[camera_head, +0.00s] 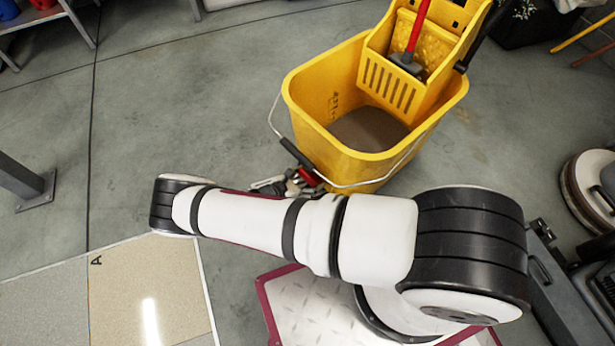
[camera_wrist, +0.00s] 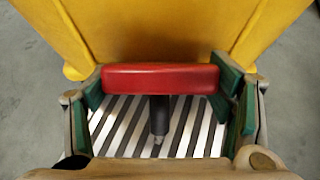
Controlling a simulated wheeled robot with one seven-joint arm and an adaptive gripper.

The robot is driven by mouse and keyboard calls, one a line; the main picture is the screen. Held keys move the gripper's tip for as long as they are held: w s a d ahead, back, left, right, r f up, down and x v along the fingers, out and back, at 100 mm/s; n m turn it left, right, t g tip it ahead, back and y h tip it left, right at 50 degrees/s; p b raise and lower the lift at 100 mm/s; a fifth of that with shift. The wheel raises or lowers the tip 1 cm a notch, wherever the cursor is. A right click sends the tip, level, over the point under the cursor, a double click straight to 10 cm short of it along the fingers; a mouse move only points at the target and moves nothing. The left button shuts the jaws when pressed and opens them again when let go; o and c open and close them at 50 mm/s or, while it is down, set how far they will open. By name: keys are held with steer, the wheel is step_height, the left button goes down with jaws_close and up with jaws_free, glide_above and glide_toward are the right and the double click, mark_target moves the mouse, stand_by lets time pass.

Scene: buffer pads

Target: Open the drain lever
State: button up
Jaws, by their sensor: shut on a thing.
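The yellow mop bucket (camera_head: 310,95) stands upright on the floor, with murky brown water (camera_head: 368,130) inside. The red drain lever (camera_wrist: 160,78) sits low against the bucket's outer wall, and a dark stem (camera_wrist: 158,115) runs from its middle. In the head view a small red part of it (camera_head: 308,177) shows beside my gripper (camera_head: 288,184). My gripper is shut on the lever, with the green finger pads at the bar's two ends in the wrist view (camera_wrist: 165,72). My forearm hides part of the gripper in the head view.
A yellow wringer (camera_head: 390,87) with a red-handled mop sits at the bucket's back. The wire bail and its dark grip (camera_head: 295,153) hang over the near side, close to my gripper. A grey post base (camera_head: 38,192) stands at left. Floor left of the bucket is clear.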

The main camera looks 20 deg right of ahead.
steer(key=shift+d+r+y+p, duration=0.1)
steer(key=shift+y+p, duration=0.2)
steer(key=shift+p, duration=0.2)
steer(key=o, duration=1.2)
steer(key=shift+c, duration=0.2)
steer(key=v, duration=1.2)
steer(key=shift+w, duration=0.15)
